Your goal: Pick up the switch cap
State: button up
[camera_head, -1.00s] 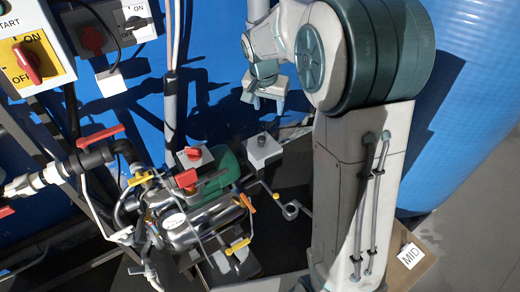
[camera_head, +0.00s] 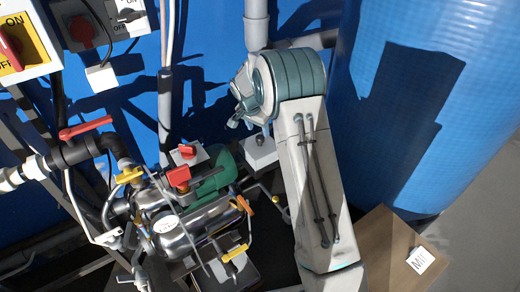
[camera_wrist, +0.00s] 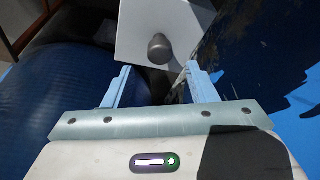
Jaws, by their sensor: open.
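A dark grey rounded knob, which looks like the switch cap (camera_wrist: 159,48), stands on the top of a small white box (camera_wrist: 185,18). In the head view the knob (camera_head: 260,139) sits on the white box (camera_head: 262,155) beside my arm. My gripper (camera_wrist: 158,68) is open and empty. In the wrist view its two pale blue fingers are apart, with the knob just beyond the gap between their tips, not touching. In the head view my gripper (camera_head: 234,122) is up and left of the white box, partly hidden by my own wrist.
A metal and green pump (camera_head: 190,220) with red and yellow valve handles stands left of the white box. A grey vertical pipe (camera_head: 256,25) runs behind my arm. A large blue tank (camera_head: 410,100) is on the right, with a cardboard box (camera_head: 380,240) below it.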

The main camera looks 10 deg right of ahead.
aim_at(260, 137)
jog(key=shift+b+x, duration=0.5)
jog(key=shift+x, duration=2.7)
jog(key=shift+a, duration=0.1)
jog(key=c, duration=1.1)
